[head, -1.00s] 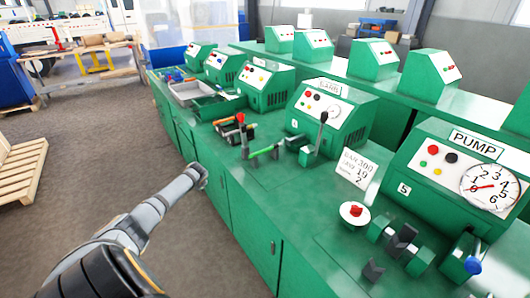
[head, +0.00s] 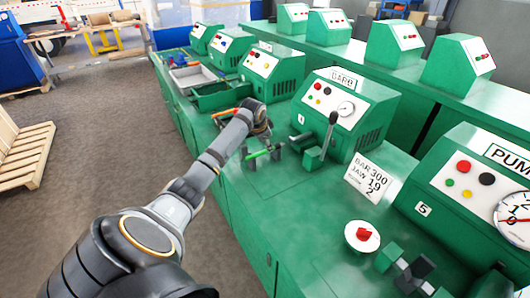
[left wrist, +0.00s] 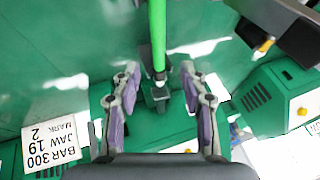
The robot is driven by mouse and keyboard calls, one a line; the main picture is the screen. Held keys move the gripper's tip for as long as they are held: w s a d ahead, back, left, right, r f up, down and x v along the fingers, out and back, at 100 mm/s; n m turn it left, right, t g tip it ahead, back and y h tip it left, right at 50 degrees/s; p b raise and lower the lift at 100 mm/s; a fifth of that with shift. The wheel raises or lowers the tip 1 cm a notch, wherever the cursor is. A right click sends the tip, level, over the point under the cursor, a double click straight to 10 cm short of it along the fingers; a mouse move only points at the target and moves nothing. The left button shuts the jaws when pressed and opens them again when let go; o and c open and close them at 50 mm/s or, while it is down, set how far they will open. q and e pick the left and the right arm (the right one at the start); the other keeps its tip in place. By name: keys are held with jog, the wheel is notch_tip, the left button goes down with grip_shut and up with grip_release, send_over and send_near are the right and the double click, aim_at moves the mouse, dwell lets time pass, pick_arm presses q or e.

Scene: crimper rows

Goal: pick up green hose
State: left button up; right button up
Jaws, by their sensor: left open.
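The green hose (head: 262,153) lies across a small green stand on the bench in the head view, near the lever press. My left gripper (left wrist: 158,70) is open, with one finger on each side of the hose's lower end in that picture. I cannot tell whether the fingers are level with the hose. In the head view my left arm's end is over the bench just behind the hose, its fingers mostly hidden. My right gripper is not in view.
A sign card (head: 370,178) reads BAR 300, JAW 19. The lever press (head: 325,140) stands right of the hose. An orange hose (head: 222,113) lies left of my arm. A red button (head: 362,234) and the gauge machine (head: 480,190) are nearer. Bare bench top separates hose and button.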

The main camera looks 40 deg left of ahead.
aim_at(264, 152)
pick_arm(q)
jog(key=x, duration=0.3)
jog(key=shift+f+p, duration=0.35)
jog(key=shift+w+a+f, duration=0.15)
jog(key=shift+w+f, duration=0.1)
jog(key=shift+f, duration=0.35)
jog(key=shift+s+r, duration=0.15)
jog(key=shift+r, duration=0.05)
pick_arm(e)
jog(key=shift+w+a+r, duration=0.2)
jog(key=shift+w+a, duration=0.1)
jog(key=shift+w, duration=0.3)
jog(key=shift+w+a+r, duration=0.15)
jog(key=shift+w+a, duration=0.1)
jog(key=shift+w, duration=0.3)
pick_arm(q)
jog(key=shift+f, duration=0.3)
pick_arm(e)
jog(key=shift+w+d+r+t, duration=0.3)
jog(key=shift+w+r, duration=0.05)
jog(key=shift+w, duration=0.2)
pick_arm(q)
jog(key=shift+c, duration=0.5)
grip_shut()
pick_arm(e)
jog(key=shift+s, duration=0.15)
